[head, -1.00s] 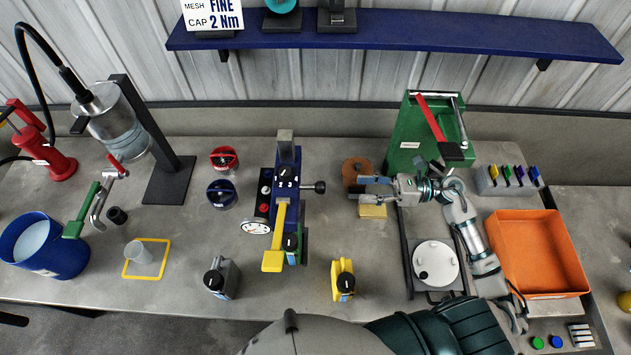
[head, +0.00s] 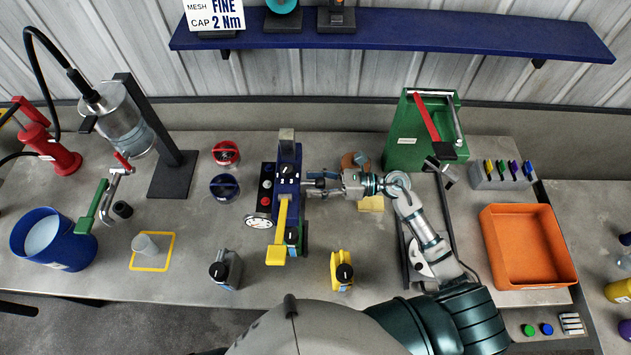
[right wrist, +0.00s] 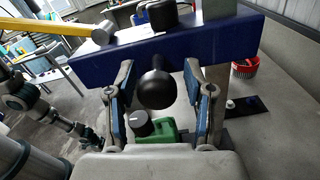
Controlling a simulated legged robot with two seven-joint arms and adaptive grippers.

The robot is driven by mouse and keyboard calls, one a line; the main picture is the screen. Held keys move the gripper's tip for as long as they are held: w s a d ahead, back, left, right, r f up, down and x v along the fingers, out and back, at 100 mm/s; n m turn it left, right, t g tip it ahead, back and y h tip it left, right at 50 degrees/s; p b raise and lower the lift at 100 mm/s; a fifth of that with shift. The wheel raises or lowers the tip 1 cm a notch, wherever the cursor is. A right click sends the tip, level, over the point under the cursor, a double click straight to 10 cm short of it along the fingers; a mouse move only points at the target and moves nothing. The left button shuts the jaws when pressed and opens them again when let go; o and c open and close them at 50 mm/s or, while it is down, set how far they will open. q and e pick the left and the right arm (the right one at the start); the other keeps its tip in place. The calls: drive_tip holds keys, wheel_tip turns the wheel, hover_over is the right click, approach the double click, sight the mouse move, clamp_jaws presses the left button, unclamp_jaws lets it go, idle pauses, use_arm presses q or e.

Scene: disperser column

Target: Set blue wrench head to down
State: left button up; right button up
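A long blue body (head: 287,170) with a numbered dial on top and a yellow lever (head: 281,228) stands mid-table; I cannot tell whether it is the blue wrench. A black ball knob sticks out of its right side, and the right wrist view shows this knob (right wrist: 157,89) large, in front of the blue body (right wrist: 120,62). My right gripper (head: 309,187) is at that side. In the right wrist view my right gripper (right wrist: 162,100) is open, its fingers on either side of the knob with gaps.
A gauge (head: 258,219) and a green piece (head: 293,237) sit close to the blue body. A grey unit (head: 226,268) and a yellow unit (head: 342,269) stand in front. An orange tray (head: 528,247) and green box (head: 418,140) lie right. A blue bucket (head: 52,240) stands left.

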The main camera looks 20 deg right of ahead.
drive_tip(key=shift+s, duration=0.1)
clamp_jaws()
use_arm(q)
drive_tip(key=w+f+b, duration=0.3)
drive_tip(key=f+b, duration=0.4)
drive_tip(key=b, duration=0.1)
drive_tip(key=shift+w+d+b, duration=0.2)
drive_tip(key=shift+d+b, duration=0.15)
drive_tip(key=shift+d, duration=0.05)
use_arm(e)
wheel_tip(320, 180, down, 9)
drive_tip(key=shift+r, duration=0.15)
drive_tip(key=shift+c, duration=1)
unclamp_jaws()
drive_tip(key=o, duration=0.3)
drive_tip(key=shift+a, duration=0.2)
